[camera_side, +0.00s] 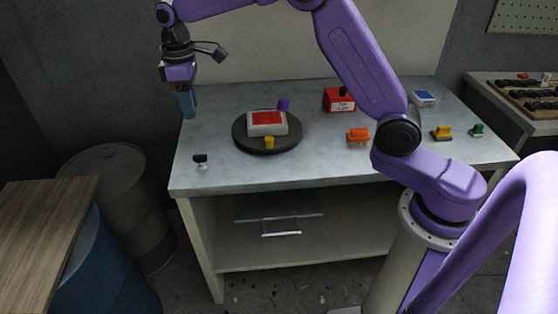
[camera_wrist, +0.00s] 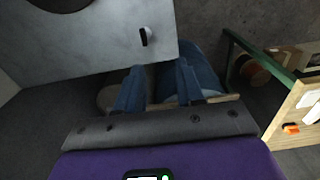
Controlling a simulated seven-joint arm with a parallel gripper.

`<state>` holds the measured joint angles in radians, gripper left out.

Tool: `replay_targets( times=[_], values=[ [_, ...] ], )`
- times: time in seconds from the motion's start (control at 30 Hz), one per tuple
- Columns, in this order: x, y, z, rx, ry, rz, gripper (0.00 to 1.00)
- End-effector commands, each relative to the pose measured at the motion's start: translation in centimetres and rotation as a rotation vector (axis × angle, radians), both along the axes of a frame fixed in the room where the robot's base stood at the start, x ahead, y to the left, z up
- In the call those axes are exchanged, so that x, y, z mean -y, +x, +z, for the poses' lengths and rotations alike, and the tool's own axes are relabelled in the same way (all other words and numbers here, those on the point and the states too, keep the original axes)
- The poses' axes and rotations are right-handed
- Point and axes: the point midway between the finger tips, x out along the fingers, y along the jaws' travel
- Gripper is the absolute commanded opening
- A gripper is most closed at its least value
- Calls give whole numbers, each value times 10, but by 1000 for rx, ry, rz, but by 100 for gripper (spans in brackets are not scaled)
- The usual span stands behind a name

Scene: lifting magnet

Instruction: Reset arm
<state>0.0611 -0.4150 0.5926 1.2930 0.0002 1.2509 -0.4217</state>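My gripper (camera_side: 187,104) hangs high over the left end of the grey workbench (camera_side: 215,165) in the side view, pointing down. It is clear of the bench top and touches nothing. In the wrist view its two blue fingers (camera_wrist: 158,82) stand apart with nothing held between them. My purple arm reaches across above the bench from its base at the right front.
A dark turntable (camera_side: 240,140) carries a white block with a red top (camera_side: 267,120), beside purple and yellow pieces. A small black-and-white piece (camera_side: 201,161) stands near the front left edge. A red box (camera_side: 338,100) and orange piece (camera_side: 357,135) are farther right.

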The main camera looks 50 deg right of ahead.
Motion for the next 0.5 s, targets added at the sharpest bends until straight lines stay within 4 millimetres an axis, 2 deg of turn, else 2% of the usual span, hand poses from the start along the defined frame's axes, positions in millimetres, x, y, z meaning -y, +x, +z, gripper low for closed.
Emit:
replay_targets(
  times=[0.03,0.23,0.5],
  values=[
    [-4,-15,5,2,1,17,37],
    [-15,-75,15,6,4,67,37],
    [-10,-165,19,9,8,138,37]
  ],
)
